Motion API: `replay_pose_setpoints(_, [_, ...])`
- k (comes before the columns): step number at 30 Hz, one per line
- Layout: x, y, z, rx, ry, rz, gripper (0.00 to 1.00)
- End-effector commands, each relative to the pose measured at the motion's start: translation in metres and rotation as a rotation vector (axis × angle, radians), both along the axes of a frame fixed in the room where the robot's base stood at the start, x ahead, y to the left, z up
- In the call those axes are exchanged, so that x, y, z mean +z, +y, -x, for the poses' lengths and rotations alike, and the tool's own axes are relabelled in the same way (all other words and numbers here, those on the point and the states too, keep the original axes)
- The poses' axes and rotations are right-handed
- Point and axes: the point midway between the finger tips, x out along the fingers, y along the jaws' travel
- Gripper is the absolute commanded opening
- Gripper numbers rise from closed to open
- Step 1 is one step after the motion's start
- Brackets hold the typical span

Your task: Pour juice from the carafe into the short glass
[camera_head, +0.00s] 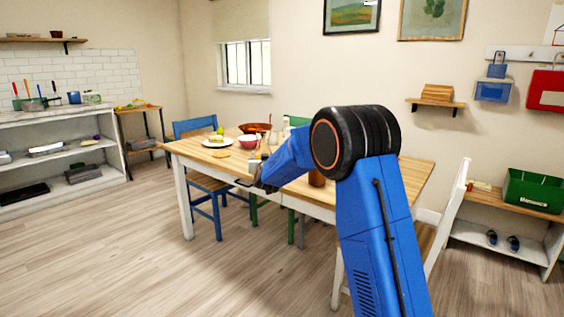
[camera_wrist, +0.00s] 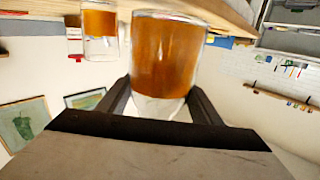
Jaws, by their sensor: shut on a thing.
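In the wrist view, which is upside down, my gripper (camera_wrist: 160,103) is shut on the carafe (camera_wrist: 168,55), a clear vessel with orange-brown juice. The juice lies toward the table side, so the carafe looks about upright. In the head view my gripper (camera_head: 251,183) is at the table's near left edge, small and partly hidden by my arm.
A brown vessel (camera_head: 316,178) shows beside my arm. A blue chair (camera_head: 195,127) stands behind. The floor at left is clear.

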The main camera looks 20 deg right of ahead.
Motion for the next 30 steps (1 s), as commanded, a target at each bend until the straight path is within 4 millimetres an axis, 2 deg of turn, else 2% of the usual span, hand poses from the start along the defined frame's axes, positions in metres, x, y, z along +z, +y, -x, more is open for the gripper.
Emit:
replay_pose_setpoints(10, [0.007, -0.006, -0.008, -0.001, -0.028, 0.056, 0.0])
replay_pose_setpoints(24, [0.054, -0.005, -0.007, 0.0, -0.028, 0.055, 0.0])
replay_pose_setpoints(30, [0.061, -0.005, -0.007, -0.001, -0.027, 0.056, 0.0])
